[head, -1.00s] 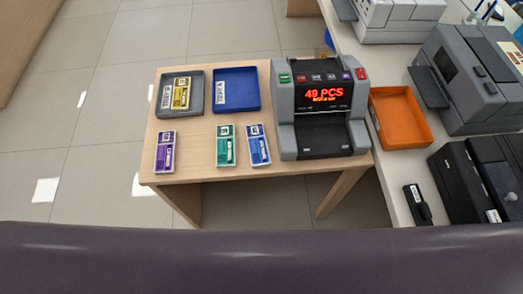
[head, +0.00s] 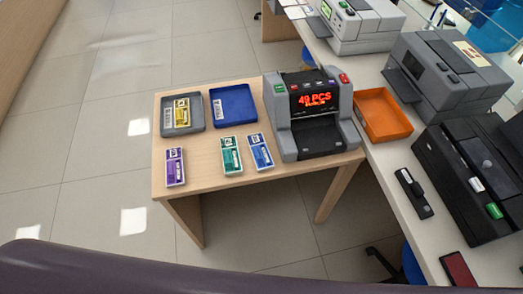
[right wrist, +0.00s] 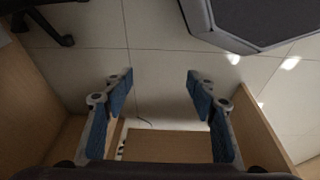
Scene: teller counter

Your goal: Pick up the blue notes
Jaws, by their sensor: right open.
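The blue notes (head: 260,151) lie as a flat bundle on the small wooden table in the head view, just left of the counting machine. Green notes (head: 231,155) lie beside them on the left, and purple notes (head: 174,166) lie further left. My right gripper (right wrist: 158,88) shows in the right wrist view with its two blue-padded fingers wide apart and nothing between them. The blue notes are not visible in that view. Neither gripper shows in the head view.
The counting machine (head: 312,115) displays "49 PCS". A grey tray (head: 194,123) holding yellow notes (head: 182,112) and an empty blue tray (head: 233,104) stand at the table's back. An orange tray (head: 382,115) and dark machines are on the counter at right. Floor to the left is clear.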

